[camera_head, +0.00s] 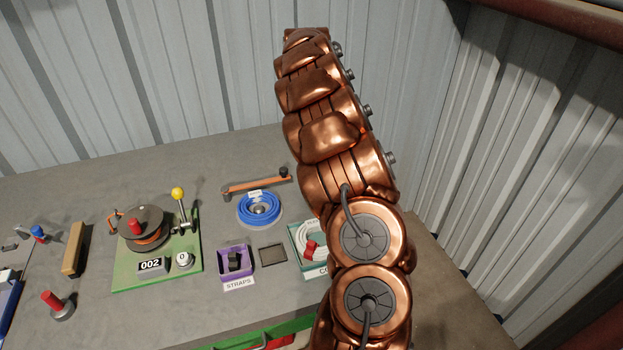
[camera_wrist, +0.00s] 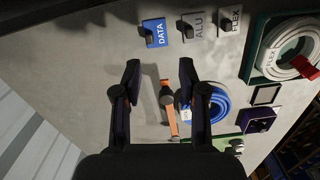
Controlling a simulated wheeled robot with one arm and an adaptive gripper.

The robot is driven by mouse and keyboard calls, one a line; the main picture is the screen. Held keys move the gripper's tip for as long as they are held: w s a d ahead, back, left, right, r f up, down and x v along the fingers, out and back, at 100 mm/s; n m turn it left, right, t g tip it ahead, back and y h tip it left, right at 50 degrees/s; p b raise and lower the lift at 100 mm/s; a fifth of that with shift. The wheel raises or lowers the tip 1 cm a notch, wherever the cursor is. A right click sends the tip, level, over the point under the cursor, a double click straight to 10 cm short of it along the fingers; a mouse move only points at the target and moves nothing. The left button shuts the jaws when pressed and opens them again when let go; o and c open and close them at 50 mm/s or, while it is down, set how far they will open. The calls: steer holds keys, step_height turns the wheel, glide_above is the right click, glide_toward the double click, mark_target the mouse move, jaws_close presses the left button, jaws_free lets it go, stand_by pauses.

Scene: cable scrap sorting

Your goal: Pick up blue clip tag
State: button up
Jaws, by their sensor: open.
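A blue clip tag (camera_wrist: 154,33) with white DATA lettering and a dark clip lies on the grey tabletop in the wrist view, near the top edge left of centre. My gripper (camera_wrist: 160,70) is open, its two dark fingers spread apart with nothing between them. The tag lies beyond the fingertips, roughly in line with the gap and apart from both fingers. I cannot make out the tag or the gripper in the head view, where my copper arm covers part of the table.
Grey ALU (camera_wrist: 193,28) and FLEX (camera_wrist: 230,20) tags lie right of the blue one. A blue cable coil (camera_head: 260,208), an orange bar (camera_head: 252,185), a purple STRAPS tray (camera_head: 222,266) and a green-based reel stand (camera_head: 128,278) occupy the table. Bare tabletop surrounds the tag's left side.

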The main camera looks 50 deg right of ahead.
steer(key=shift+w+d+f+n, duration=0.15)
steer(key=shift+d+f+n, duration=0.45)
steer(key=shift+d+f, duration=0.5)
steer(key=shift+a+f+p, duration=0.2)
steer(key=shift+f+p, duration=0.2)
steer(key=shift+f, duration=0.5)
steer(key=shift+w+f+p, duration=0.2)
steer(key=shift+f+p, duration=1.15)
steer(key=shift+f, duration=1.35)
steer(key=shift+c, duration=0.4)
jaws_close()
